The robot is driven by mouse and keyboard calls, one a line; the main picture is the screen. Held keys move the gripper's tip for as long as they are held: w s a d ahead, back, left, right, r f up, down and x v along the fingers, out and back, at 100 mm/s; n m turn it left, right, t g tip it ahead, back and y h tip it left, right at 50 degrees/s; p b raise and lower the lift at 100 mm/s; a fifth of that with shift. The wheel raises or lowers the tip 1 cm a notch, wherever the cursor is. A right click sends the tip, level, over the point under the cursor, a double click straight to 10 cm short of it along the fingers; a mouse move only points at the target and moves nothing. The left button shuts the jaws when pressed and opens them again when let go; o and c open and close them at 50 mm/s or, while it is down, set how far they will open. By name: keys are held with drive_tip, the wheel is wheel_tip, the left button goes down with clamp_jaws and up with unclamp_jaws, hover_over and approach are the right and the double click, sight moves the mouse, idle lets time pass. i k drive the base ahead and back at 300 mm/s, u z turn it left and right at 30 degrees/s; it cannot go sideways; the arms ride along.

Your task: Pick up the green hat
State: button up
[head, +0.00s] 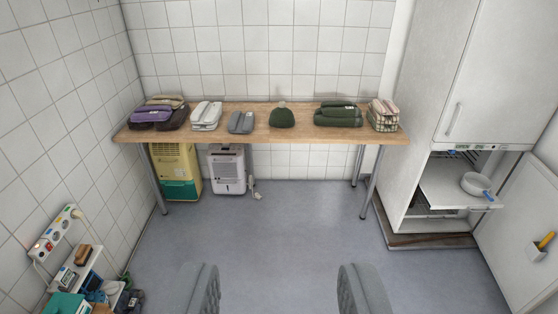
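The green hat (282,118) is a dark green knit beanie with a pale pompom on top. It sits upright on the wooden table (262,134) against the far tiled wall, near the middle of the row of things there. My gripper (277,290) shows at the bottom of the head view as two grey fingers set wide apart. It is open, with only floor visible between the fingers. It is well short of the table and apart from the hat.
Grey folded items (241,123) lie left of the hat, and a dark green folded stack (338,114) lies right. Dehumidifiers (227,171) stand under the table. A white cabinet (457,120) with an open lower compartment stands right. Shelves with clutter (85,265) are at lower left. The middle floor is clear.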

sight(281, 116)
drive_tip(key=i, duration=3.75)
drive_tip(key=z, duration=1.1)
